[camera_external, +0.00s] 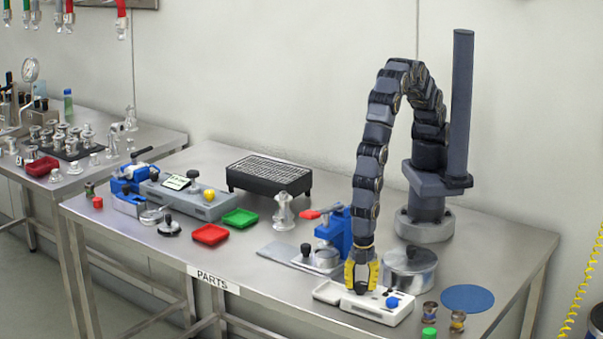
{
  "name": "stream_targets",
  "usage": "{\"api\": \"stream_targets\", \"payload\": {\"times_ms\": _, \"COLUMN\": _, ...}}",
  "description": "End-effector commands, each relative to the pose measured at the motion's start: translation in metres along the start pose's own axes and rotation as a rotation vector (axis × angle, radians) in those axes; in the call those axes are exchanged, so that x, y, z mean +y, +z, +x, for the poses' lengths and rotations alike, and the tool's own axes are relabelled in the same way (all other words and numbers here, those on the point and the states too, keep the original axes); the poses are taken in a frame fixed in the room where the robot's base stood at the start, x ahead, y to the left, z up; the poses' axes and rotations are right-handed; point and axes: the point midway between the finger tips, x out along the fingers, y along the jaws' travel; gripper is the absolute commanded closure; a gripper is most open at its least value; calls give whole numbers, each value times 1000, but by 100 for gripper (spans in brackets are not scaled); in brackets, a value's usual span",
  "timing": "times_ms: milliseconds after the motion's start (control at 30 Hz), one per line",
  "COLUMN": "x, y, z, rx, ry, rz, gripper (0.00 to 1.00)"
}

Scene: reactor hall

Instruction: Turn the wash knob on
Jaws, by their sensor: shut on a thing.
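A low white control unit (332,292) lies near the front edge of the steel table. A blue knob (392,302) sits on its right part, with small dark parts beside it. My gripper (360,287), with yellow fingers, points straight down over the middle of the unit. It is shut on a small dark knob there, mostly hidden between the fingers. No label is readable, so I cannot tell by sight which knob is the wash knob. A grey unit (182,200) farther left carries a yellow knob (209,195) and a small display.
A lidded metal pot (409,268) stands close behind the white unit. A blue clamp device (331,232) stands to its upper left. Small metal cups (457,320) and a blue disc (467,298) lie to its right.

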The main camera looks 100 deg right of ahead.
Motion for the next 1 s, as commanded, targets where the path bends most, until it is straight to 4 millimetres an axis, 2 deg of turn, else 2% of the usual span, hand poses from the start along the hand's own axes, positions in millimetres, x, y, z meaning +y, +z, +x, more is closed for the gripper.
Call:
{"api": "stream_targets", "payload": {"times_ms": 400, "x": 0, "y": 0, "z": 1, "rx": -1, "ry": 0, "rz": 168, "gripper": 100}}
{"api": "stream_targets", "payload": {"times_ms": 900, "x": 0, "y": 0, "z": 1, "rx": -1, "ry": 0, "rz": 185, "gripper": 100}}
{"api": "stream_targets", "payload": {"times_ms": 933, "x": 0, "y": 0, "z": 1, "rx": -1, "ry": 0, "rz": 184, "gripper": 66}}
{"api": "stream_targets", "payload": {"times_ms": 1000, "x": 0, "y": 0, "z": 1, "rx": -1, "ry": 0, "rz": 184, "gripper": 40}}
